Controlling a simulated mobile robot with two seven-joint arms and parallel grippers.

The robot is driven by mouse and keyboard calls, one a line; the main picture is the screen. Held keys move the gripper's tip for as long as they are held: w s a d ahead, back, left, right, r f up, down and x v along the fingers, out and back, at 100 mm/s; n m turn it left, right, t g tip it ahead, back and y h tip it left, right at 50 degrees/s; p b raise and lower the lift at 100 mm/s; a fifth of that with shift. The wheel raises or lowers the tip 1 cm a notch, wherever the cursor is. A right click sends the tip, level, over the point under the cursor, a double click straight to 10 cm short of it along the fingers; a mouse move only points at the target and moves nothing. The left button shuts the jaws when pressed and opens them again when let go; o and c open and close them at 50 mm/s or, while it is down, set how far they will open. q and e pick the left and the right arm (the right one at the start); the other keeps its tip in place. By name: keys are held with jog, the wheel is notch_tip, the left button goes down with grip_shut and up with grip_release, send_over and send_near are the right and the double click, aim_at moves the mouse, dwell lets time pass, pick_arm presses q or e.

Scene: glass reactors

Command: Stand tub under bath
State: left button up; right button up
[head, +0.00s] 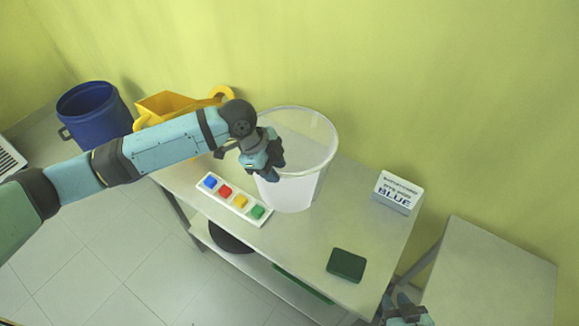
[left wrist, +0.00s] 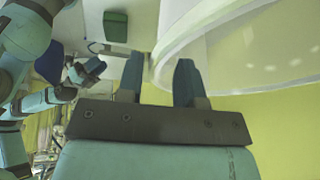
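A clear, whitish round tub (head: 297,190) stands upright on the grey table, its wide rim facing up. In the left wrist view, its pale rim and wall (left wrist: 240,55) fill the upper right. My left gripper (head: 272,168) is at the tub's near left rim. In the left wrist view, its two fingers (left wrist: 158,78) are apart, with the rim's edge close to the gap; I cannot tell if they touch it. My right gripper (head: 400,302) is low at the bottom right, partly cut off, its fingers apart and empty. I cannot tell which thing is the bath.
A panel with several coloured buttons (head: 235,199) lies left of the tub. A white box marked BLUE (head: 397,191) and a dark green block (head: 346,265) are on the right. A blue bin (head: 94,112) and a yellow container (head: 165,104) stand left. A lower shelf (head: 262,268) is below.

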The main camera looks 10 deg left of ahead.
pick_arm(q)
jog(key=shift+x, duration=1)
grip_shut()
dwell(0.6)
